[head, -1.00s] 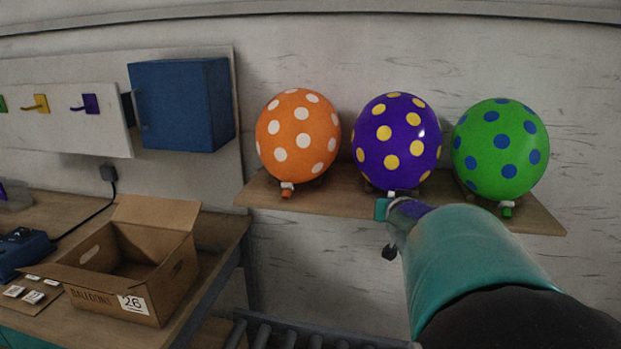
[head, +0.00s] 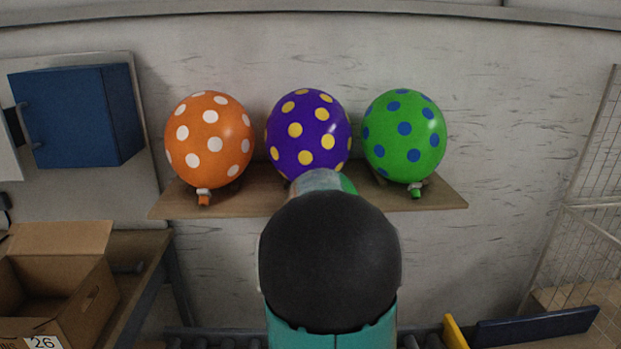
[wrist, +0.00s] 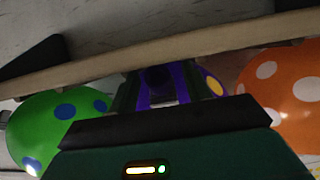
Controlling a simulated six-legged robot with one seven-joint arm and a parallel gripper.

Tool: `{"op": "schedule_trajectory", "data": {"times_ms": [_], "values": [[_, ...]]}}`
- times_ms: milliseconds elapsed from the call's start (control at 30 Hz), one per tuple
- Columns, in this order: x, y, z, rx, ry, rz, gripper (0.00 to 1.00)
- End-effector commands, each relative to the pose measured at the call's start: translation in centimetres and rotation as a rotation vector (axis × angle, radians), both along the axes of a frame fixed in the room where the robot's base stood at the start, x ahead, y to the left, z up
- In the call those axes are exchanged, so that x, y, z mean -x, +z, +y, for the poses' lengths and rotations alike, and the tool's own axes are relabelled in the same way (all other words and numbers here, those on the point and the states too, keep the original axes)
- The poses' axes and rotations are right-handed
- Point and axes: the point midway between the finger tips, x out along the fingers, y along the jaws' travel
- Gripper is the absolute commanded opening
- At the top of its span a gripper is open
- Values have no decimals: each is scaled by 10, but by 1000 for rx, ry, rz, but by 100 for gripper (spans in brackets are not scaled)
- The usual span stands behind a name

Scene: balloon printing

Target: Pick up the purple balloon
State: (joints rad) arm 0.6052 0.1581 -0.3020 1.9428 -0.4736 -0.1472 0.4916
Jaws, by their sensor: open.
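The purple balloon (head: 308,134) with yellow spots stands in the middle of a wooden wall shelf, between the orange balloon (head: 209,138) and the green balloon (head: 404,136). My arm rises in front of it in the head view and hides its lower end and my gripper. In the wrist view, my open gripper (wrist: 166,88) has part of the purple balloon (wrist: 158,80) showing between its fingers. The green balloon (wrist: 60,125) is on the left there and the orange balloon (wrist: 280,92) on the right. I cannot tell whether the fingers touch the purple balloon.
The wooden shelf (head: 238,201) also crosses the wrist view (wrist: 205,42). A blue cabinet (head: 80,116) hangs on the left wall. An open cardboard box (head: 85,300) sits on a table at lower left. A mesh fence (head: 585,190) stands at right.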

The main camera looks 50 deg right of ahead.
Motion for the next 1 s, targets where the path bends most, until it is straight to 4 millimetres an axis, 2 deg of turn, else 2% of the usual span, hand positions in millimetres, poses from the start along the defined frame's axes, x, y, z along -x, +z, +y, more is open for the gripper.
{"op": "schedule_trajectory", "data": {"times_ms": [167, 300, 367, 767, 1000], "values": [[0, 1, 0, 1, 0, -1, 47], [0, 1, 0, 1, 0, -1, 20], [0, 1, 0, 1, 0, -1, 10], [0, 2, 1, 1, 1, -2, 10], [-6, 18, 6, 3, 2, -4, 10]]}}
